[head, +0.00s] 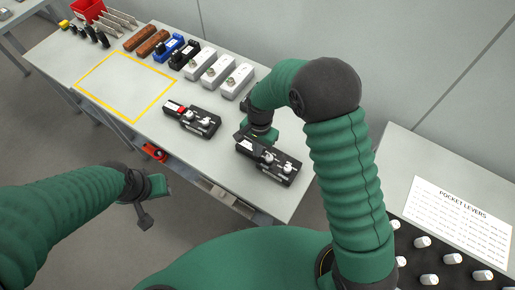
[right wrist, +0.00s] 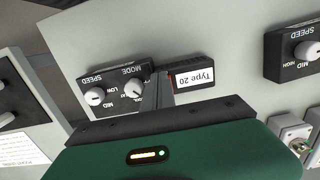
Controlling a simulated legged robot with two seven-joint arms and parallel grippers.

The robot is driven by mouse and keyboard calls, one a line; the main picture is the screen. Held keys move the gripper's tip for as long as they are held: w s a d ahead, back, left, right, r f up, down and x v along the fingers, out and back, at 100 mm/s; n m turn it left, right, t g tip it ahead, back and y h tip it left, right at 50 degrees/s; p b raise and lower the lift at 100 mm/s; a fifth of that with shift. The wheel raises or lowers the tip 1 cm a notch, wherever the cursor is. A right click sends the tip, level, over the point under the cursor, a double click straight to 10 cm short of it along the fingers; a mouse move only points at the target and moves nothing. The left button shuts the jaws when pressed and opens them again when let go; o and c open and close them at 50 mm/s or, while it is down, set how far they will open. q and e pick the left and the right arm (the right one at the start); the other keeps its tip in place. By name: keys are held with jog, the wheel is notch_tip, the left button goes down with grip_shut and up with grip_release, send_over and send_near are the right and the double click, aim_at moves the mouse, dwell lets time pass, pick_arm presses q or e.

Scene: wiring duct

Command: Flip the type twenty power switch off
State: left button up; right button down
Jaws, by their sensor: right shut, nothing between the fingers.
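The Type 20 unit is a black box (head: 285,170) at the table's right front, with two white knobs. In the right wrist view it shows upside down, with its "Type 20" label (right wrist: 194,77) and SPEED and MODE knobs. My right gripper (head: 245,137) is shut and empty, over the label end of the unit. In the right wrist view the shut fingers (right wrist: 166,90) stand between label and knobs. A sliver of red shows beside them; the switch is mostly hidden, so its position cannot be told. My left gripper (head: 144,215) hangs off the table's front, jaws unclear.
A similar black unit (head: 205,122) with a red switch stands to the left. White, black and blue boxes line the back, with brown blocks and a red bin (head: 87,10). A yellow outline (head: 125,110) marks clear table. A label sheet (head: 460,215) lies at right.

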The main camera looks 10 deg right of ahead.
jog(key=shift+w+d+f, duration=0.1)
jog(key=shift+w+d, duration=0.1)
jog(key=shift+d, duration=0.2)
pick_arm(q)
jog(key=shift+w, duration=0.2)
pick_arm(e)
jog(key=shift+w+d+f, duration=0.1)
jog(key=shift+w+d, duration=0.1)
jog(key=shift+w, duration=0.05)
jog(key=shift+w+r, duration=0.15)
jog(key=shift+r, duration=0.3)
pick_arm(q)
jog(key=shift+w+d+r, duration=0.1)
jog(key=shift+d, duration=0.05)
pick_arm(e)
notch_tip(320, 180, up, 16)
jog(key=shift+w+d, duration=0.3)
